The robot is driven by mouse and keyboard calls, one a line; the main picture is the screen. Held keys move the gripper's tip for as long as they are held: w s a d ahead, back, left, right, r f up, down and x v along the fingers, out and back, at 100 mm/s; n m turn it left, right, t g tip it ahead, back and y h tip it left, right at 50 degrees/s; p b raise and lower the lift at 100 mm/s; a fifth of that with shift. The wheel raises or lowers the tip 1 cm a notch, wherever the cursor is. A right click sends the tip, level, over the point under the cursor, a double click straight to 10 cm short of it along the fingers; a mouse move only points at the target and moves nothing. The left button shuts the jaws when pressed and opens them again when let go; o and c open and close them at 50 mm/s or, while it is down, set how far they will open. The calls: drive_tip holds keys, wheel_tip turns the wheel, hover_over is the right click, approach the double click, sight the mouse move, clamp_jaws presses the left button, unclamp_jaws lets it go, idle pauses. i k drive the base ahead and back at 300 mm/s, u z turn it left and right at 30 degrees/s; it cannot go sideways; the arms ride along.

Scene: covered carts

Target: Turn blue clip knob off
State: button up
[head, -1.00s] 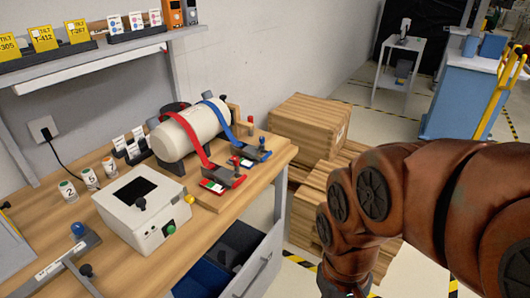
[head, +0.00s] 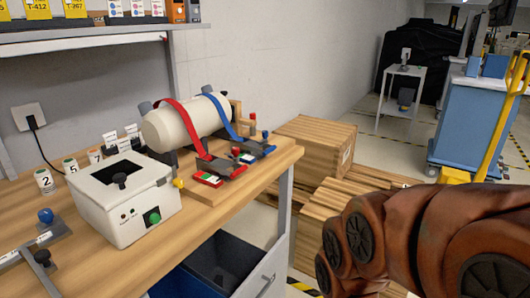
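The blue clip (head: 262,151) sits at the end of a blue strap (head: 222,112) on a wooden board, near the right end of the workbench. A small blue knob (head: 265,135) stands up on it; its setting is too small to tell. The strap runs over a white cylinder (head: 186,122) lying on its side. Beside it, to the left and nearer, is a red clip (head: 207,179) with a red knob (head: 236,152) and a red strap (head: 186,126). My brown arm enters at the lower right, apart from the clips; my gripper is out of view.
A white control box (head: 122,203) with a green button stands left of the clips. Wooden crates (head: 315,143) stand on the floor right of the bench. A blue cart (head: 470,120) stands farther right.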

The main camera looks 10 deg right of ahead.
sight(264, 134)
drive_tip(key=z, duration=0.3)
drive_tip(key=k, duration=0.35)
drive_tip(key=u, duration=0.95)
drive_tip(key=i, duration=1)
drive_tip(key=z, duration=0.65)
